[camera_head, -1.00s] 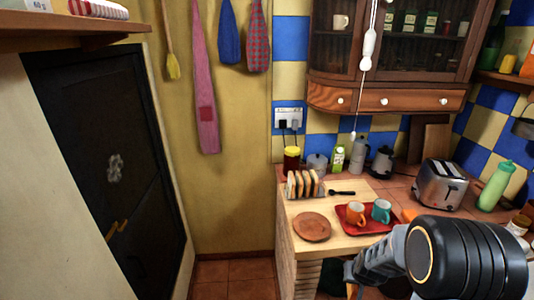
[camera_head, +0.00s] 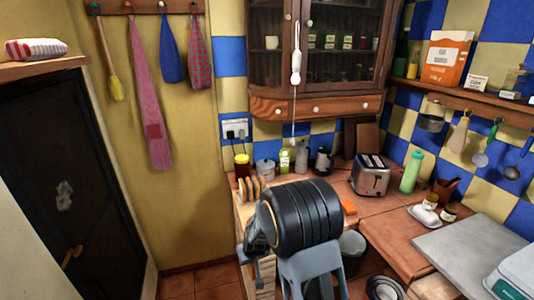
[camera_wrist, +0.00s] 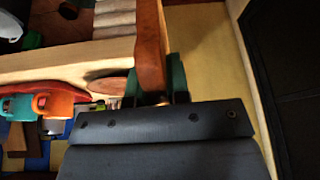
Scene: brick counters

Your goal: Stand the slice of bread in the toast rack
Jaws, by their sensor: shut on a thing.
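The slice of bread (camera_wrist: 150,45) is a brown upright strip in the wrist view, seen edge-on, between the dark green fingers of my gripper (camera_wrist: 154,78). My gripper is shut on it. The slice is beside the counter's edge, over the yellow wall and floor side. I cannot make out the rack in the wrist view.
The wrist view shows an orange cup (camera_wrist: 55,103), a teal cup (camera_wrist: 16,107), a red tray (camera_wrist: 75,87) and a round board (camera_wrist: 108,84). A jar (camera_head: 242,166) stands behind the rack. A toaster (camera_head: 371,175) and green bottle (camera_head: 411,172) stand further right.

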